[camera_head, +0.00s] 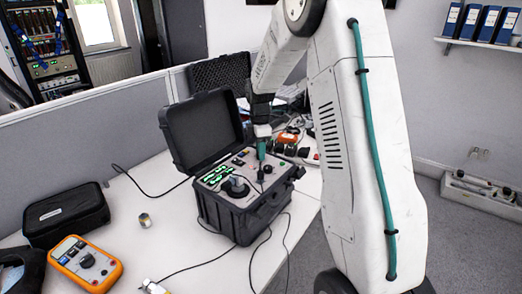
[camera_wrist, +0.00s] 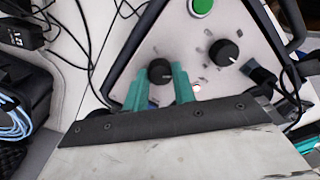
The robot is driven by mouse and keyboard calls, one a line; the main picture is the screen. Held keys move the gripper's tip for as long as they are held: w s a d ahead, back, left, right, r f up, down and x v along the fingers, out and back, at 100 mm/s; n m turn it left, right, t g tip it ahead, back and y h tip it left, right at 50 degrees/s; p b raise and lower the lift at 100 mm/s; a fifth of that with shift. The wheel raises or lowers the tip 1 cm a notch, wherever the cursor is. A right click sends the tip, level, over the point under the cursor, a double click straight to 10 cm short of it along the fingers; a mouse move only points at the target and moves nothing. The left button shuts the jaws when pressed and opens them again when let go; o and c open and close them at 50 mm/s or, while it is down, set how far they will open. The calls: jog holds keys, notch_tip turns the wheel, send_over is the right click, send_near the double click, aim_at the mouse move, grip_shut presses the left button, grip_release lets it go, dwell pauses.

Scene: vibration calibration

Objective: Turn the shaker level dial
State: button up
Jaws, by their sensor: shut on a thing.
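The shaker is an open black case (camera_head: 232,218) on the white desk, with a light panel and lit green displays. My gripper (camera_head: 262,158) points down at the right part of the panel. In the wrist view, its teal fingertips (camera_wrist: 161,76) are shut on a black dial (camera_wrist: 160,70) with a white pointer mark, one finger on each side. A second black dial (camera_wrist: 224,52) sits up and right of it, untouched. The panel's lettering is too small to read, so I cannot tell which dial is labelled level. In the head view the fingers hide the held dial.
A green button (camera_wrist: 202,7) is on the panel. The raised case lid (camera_head: 203,128) stands behind the panel. Cables run beside the case. An orange multimeter (camera_head: 86,262), a black pouch (camera_head: 66,215) and a small metal cylinder (camera_head: 145,220) lie to the left on the desk.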

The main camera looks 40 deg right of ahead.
jog(key=shift+w+r+n, duration=0.2)
jog(key=shift+n, duration=0.2)
jog(key=o, duration=1)
jog(key=shift+s+f, duration=0.1)
jog(key=r, duration=0.7)
jog(key=shift+w+d+r, duration=0.1)
jog(key=shift+w+r, duration=0.1)
jog(key=shift+r, duration=0.2)
